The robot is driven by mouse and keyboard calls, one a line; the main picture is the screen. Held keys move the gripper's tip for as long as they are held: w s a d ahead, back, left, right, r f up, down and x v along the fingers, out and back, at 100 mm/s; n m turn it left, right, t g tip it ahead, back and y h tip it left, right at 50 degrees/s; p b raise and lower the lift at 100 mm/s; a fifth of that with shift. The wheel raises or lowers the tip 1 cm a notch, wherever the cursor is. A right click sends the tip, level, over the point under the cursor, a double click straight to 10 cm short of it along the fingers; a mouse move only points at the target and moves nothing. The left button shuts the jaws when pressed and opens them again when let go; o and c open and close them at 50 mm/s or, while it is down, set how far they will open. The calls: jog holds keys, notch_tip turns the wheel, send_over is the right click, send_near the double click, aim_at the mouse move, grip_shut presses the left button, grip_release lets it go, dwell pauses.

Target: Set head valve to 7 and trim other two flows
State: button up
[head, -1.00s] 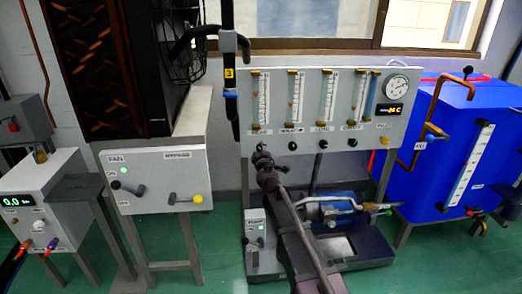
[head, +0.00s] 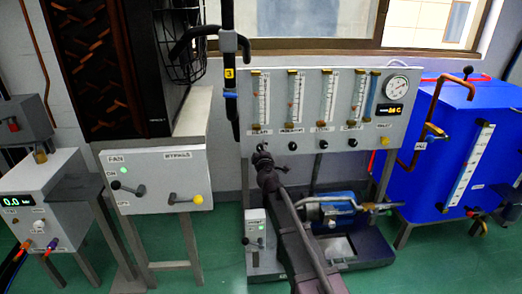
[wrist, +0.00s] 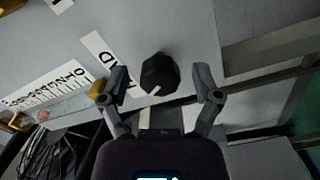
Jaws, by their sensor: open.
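My gripper (head: 262,158) is in front of the grey flow panel (head: 250,140), below its leftmost flow tube (head: 262,97). In the wrist view my open gripper (wrist: 162,84) has a black round knob (wrist: 160,73) between its two fingers, with no clear contact. The knob has a pale mark. A label ending in "AD" (wrist: 108,62) is beside it, partly hidden by a finger. A numbered scale (wrist: 48,88) with an orange-red float (wrist: 43,115) is to the left. Three more flow tubes (head: 294,97) stand to the right, with black knobs (head: 322,144) below; their readings are too small to tell.
A yellow knob (head: 385,141) and a round gauge (head: 397,85) are at the panel's right. A blue pump (head: 330,207) stands below, a blue tank (head: 440,150) to the right. The FAN and BYPASS box (head: 155,180) is left. A black pipe (head: 231,80) hangs close to the panel's left edge.

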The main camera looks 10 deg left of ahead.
jog(key=v, duration=1.2)
jog(key=shift+w, duration=0.1)
jog(key=s+d+f+m+g+h+p, duration=0.25)
jog(key=d+m+h, duration=0.3)
jog(key=d, duration=0.75)
jog(key=s+d+f+m+g+h+p, duration=0.1)
jog(key=d+f+m+g+h, duration=0.45)
jog(key=d, duration=0.75)
jog(key=s+d+f+m+g+y+p, duration=0.25)
jog(key=s+g, duration=0.25)
jog(key=s, duration=0.4)
jog(key=s+d+f+m+g+y+p, duration=0.1)
jog(key=s+d+m+g+y, duration=0.25)
jog(key=s, duration=0.55)
notch_tip(320, 180, up, 37)
jog(key=p, duration=3.7)
jog(key=shift+s+g+h, duration=0.2)
jog(key=shift+g+h, duration=0.1)
jog(key=shift+g, duration=0.05)
jog(key=shift+a, duration=0.1)
